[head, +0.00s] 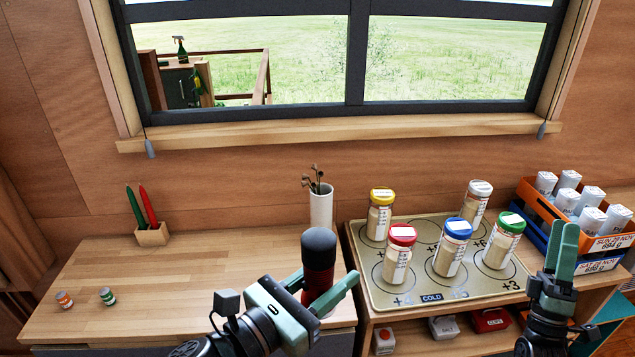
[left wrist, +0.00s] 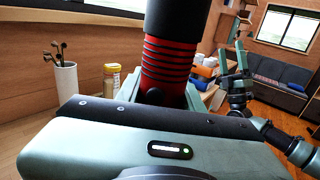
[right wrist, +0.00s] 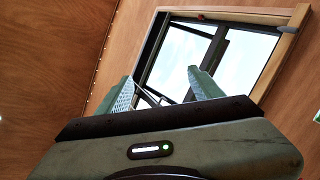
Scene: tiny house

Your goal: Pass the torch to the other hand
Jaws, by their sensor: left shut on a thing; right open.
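The torch (head: 319,262) has a black head and a red ribbed body. It stands upright, head up, in my left gripper (head: 322,292), which is shut on its body in front of the table. In the left wrist view the torch (left wrist: 172,52) rises between the fingers, its head cut off by the top edge. My right gripper (head: 562,262) is at the right, pointing up, open and empty, well apart from the torch. In the right wrist view its fingers (right wrist: 160,92) are spread with only the window and wall behind them.
A white vase (head: 321,208) stands behind the torch. A tan board (head: 405,290) holds several jars with coloured lids between my grippers. Orange and blue crates (head: 548,215) of white cans are at the right.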

